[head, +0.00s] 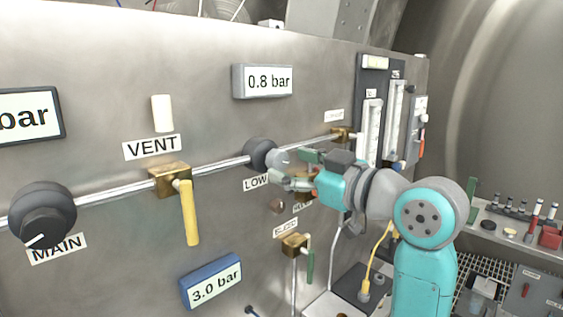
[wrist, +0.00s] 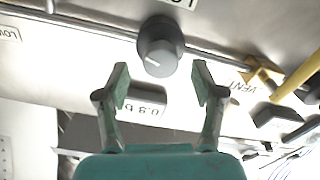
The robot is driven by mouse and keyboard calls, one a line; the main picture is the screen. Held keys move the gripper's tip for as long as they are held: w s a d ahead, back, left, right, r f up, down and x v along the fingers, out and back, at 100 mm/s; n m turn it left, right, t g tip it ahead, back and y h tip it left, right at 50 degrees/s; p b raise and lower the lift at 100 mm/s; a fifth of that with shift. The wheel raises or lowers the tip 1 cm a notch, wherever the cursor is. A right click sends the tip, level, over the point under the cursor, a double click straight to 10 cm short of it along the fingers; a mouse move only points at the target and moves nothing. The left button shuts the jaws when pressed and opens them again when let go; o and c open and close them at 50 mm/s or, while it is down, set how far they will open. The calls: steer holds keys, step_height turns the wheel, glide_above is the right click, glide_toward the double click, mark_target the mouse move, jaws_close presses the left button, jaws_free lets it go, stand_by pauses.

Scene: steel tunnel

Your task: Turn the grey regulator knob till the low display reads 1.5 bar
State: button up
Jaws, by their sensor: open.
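The grey regulator knob (head: 259,153) sits on the steel panel just above the LOW label (head: 256,183). The low display (head: 262,82) above it reads 0.8 bar. My gripper (head: 286,172) is open and close to the knob, to its right in the head view. In the wrist view the knob (wrist: 158,46) shows a pale pointer line and lies just beyond the spread fingertips of my gripper (wrist: 161,78). The fingers appear apart from it. The display (wrist: 143,107) shows upside down there.
A black MAIN knob (head: 42,214) and a yellow vent handle (head: 189,212) are to the left. A blue-framed display (head: 211,281) reads 3.0 bar. A brass bleed valve (head: 294,244) with a green handle sits below my gripper. Flow tubes (head: 371,133) stand to the right.

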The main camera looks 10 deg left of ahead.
mark_target(282, 162)
steer(key=shift+x, duration=1.7)
steer(key=c, duration=1.1)
